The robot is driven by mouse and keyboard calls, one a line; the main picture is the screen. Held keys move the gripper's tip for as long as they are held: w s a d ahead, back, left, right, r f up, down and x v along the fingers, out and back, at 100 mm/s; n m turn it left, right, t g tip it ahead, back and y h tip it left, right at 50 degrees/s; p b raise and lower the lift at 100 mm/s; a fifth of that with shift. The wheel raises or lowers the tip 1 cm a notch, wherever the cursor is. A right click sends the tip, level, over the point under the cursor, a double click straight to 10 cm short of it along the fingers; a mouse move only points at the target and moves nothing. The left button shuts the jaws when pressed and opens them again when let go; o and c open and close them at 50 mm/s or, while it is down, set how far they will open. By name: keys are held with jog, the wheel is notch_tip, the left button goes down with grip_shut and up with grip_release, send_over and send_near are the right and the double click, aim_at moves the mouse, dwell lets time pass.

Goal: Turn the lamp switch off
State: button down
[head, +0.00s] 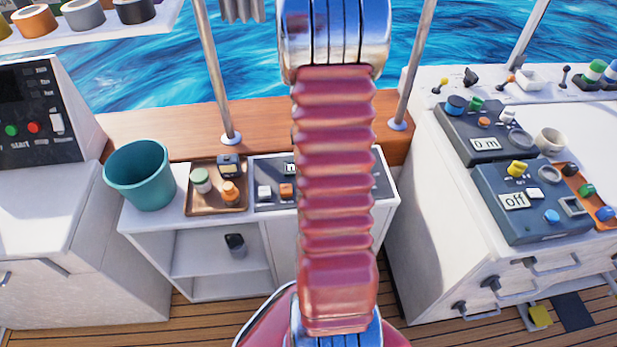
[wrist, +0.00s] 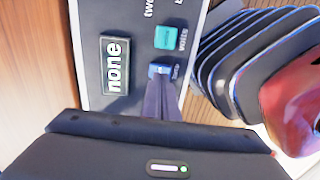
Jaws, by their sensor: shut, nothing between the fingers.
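My gripper (wrist: 161,84) is shut and empty in the wrist view. Its fingertips are at a small blue button (wrist: 159,70) on a dark panel (wrist: 122,20); I cannot tell whether they touch it. A teal button (wrist: 168,37) labelled "volts" sits beside it, and a display (wrist: 115,65) reads "none". In the head view my arm hides the gripper and much of the middle panel (head: 262,174), which has a white button (head: 264,192) and an orange button (head: 286,190). No label that I can read marks a lamp switch.
A teal bucket (head: 140,175) and a brown tray (head: 215,208) with small jars stand left of the middle panel. On the right counter are a panel reading "0 m" (head: 486,144) and one reading "off" (head: 514,201), both crowded with knobs. A railing post (head: 212,70) rises behind.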

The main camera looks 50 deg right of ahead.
notch_tip(320, 180, up, 10)
jog(key=shift+w+d, duration=0.35)
jog(key=shift+w, duration=0.1)
dwell(0.5)
jog(key=s+a+r+m+t, duration=0.2)
jog(key=a+r, duration=0.3)
jog(key=a, duration=0.6)
jog(key=s+a+r+m+t, duration=0.1)
jog(key=a+r+m, duration=0.3)
jog(key=a, duration=0.8)
jog(key=s+a+r+m+t, duration=0.2)
jog(key=a+r, duration=0.3)
jog(key=a, duration=0.7)
jog(key=shift+s+r+m+t+h, duration=0.4)
jog(key=shift+m+t, duration=0.2)
jog(key=shift+t, duration=0.1)
